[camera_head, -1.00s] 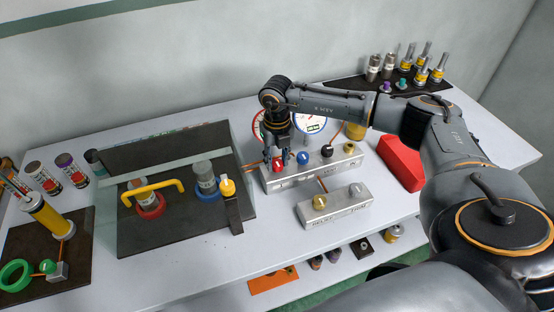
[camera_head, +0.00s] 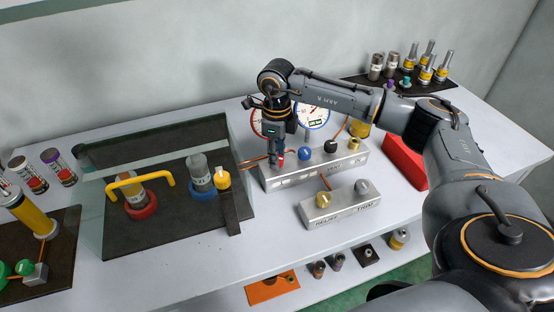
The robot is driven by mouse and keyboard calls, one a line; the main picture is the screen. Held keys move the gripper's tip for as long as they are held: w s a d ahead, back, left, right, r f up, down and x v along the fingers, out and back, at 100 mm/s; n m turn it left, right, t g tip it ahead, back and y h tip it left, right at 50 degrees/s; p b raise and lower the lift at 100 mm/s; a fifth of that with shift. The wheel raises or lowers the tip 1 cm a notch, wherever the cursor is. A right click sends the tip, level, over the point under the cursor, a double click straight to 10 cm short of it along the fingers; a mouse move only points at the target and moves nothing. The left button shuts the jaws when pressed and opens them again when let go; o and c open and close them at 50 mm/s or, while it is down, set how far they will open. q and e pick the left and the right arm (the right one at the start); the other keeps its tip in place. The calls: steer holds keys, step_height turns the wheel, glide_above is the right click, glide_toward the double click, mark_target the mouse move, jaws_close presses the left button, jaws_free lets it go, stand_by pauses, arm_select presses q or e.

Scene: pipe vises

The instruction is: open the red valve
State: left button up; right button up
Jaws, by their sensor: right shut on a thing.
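The red valve knob (camera_head: 281,156) is the leftmost on the back silver manifold block (camera_head: 325,168). My right gripper (camera_head: 278,157) reaches down over it from above and is shut on it; the fingers cover most of the knob, so its turn angle cannot be read. A blue knob (camera_head: 304,154), a black knob (camera_head: 331,146) and a brass-coloured knob (camera_head: 354,144) follow to the right on the same block. My left gripper is not in view.
Two gauges stand behind the manifold; the blue-rimmed one (camera_head: 313,115) shows and my gripper partly hides the red-rimmed one (camera_head: 257,122). A RELIEF/TRIM block (camera_head: 335,208) is in front. A clear-shielded fixture with a yellow handle (camera_head: 140,184) is left, a red case (camera_head: 404,160) right.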

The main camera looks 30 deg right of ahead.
steer(key=n+b, duration=0.2)
steer(key=n, duration=0.1)
steer(key=shift+f+n, duration=0.1)
steer(key=shift+n, duration=0.2)
steer(key=shift+n+b, duration=0.6)
steer(key=shift+n, duration=0.9)
steer(key=o, duration=1.2)
steer(key=shift+c, duration=0.2)
steer(key=shift+r, duration=0.25)
step_height(320, 180, up, 12)
steer(key=shift+f, duration=0.1)
